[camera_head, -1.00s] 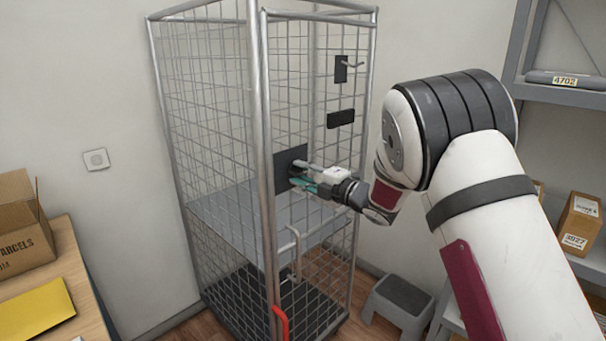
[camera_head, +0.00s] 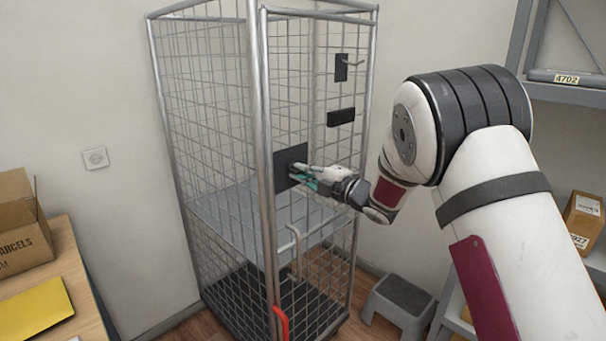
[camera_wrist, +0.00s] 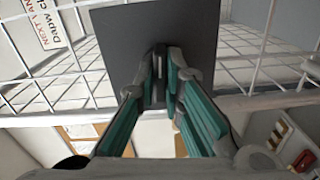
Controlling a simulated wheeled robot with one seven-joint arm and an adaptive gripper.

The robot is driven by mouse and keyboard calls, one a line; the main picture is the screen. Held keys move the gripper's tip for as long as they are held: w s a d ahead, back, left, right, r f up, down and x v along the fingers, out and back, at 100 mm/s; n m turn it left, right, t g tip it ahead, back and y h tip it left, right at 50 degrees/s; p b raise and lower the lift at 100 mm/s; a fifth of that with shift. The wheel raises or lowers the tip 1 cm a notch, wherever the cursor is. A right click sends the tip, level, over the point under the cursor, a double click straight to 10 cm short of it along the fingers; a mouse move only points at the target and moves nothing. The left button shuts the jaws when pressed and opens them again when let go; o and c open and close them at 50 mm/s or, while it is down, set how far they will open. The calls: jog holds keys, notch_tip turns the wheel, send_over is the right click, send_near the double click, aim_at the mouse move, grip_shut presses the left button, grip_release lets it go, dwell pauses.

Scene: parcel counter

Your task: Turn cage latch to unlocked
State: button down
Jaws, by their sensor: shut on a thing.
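The tall wire cage (camera_head: 262,110) stands against the wall in the head view. A dark square plate (camera_head: 290,158) sits on its front mesh, and the plate fills the upper middle of the wrist view (camera_wrist: 190,25). My gripper (camera_head: 298,172) is at this plate. In the wrist view its teal-padded fingers (camera_wrist: 165,82) are shut on the latch, a small dark part in front of the plate. The fingers hide most of the latch, so I cannot tell its angle.
A smaller dark plate (camera_head: 341,117) and a hook (camera_head: 345,66) are higher on the cage. A red-ended lever (camera_head: 281,322) is low on it. A grey step stool (camera_head: 398,304) stands at right; a table with a box (camera_head: 20,225) is at left.

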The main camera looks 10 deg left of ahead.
jog(key=m+b, duration=0.3)
jog(key=m, duration=0.9)
jog(key=shift+f+m, duration=0.1)
jog(key=shift+m, duration=2)
jog(key=c, duration=1.7)
grip_release()
jog(key=shift+d, duration=0.1)
